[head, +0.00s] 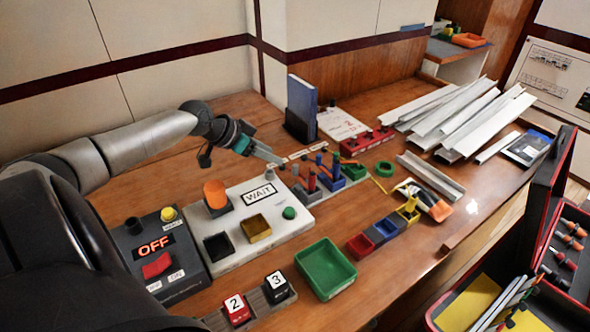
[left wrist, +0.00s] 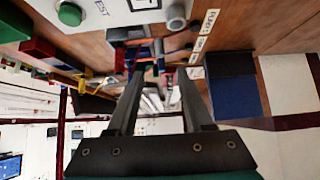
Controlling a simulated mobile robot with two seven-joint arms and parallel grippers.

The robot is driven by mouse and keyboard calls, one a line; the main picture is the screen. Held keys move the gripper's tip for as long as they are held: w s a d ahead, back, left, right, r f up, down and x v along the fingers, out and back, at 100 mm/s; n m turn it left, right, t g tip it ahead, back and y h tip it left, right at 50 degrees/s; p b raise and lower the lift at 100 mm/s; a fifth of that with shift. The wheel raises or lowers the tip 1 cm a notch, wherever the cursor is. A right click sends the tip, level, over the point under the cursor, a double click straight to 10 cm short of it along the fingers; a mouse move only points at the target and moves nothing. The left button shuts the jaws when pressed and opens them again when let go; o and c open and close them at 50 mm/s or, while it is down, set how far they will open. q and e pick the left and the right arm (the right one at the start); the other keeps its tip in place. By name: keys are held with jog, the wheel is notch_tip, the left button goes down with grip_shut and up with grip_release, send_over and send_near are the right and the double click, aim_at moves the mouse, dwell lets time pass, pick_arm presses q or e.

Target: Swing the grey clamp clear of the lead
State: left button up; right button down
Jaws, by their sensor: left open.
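My left gripper (head: 272,159) reaches in from the left in the head view, above the far edge of the white WAIT panel (head: 262,222). Its fingers are apart and empty; in the left wrist view the open fingers (left wrist: 155,75) point at the strip of blocks. On the grey strip (head: 344,190) stand a grey block (head: 305,192) with red pegs, a blue block (head: 331,183) and a green block (head: 353,170). A thin yellow lead (head: 378,185) lies beside them. I cannot tell clearly which grey part is the clamp. My right gripper is not in view.
An OFF switch box (head: 155,262) and a green tray (head: 326,268) are nearer. A blue binder (head: 301,105) stands upright behind the blocks. Metal channels (head: 455,115) are piled at the back right. An open toolbox (head: 552,200) stands at the right.

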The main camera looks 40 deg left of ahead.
aim_at(295, 166)
pick_arm(q)
jog(key=shift+b+x, duration=0.35)
jog(key=shift+x, duration=0.6)
jog(key=shift+b+x, duration=0.35)
jog(key=shift+x, duration=0.45)
jog(key=b+x, duration=0.2)
jog(key=x, duration=0.3)
jog(key=shift+w+d+f, duration=0.1)
jog(key=shift+w+f, duration=0.1)
jog(key=shift+f, duration=0.05)
jog(key=shift+w+d+f+b, duration=0.15)
jog(key=shift+w+f+b, duration=0.15)
jog(key=shift+w+f, duration=0.3)
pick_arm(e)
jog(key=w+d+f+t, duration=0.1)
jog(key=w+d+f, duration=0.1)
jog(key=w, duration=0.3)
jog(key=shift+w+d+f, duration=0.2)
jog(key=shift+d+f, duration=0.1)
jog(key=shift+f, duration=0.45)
pick_arm(q)
grip_shut()
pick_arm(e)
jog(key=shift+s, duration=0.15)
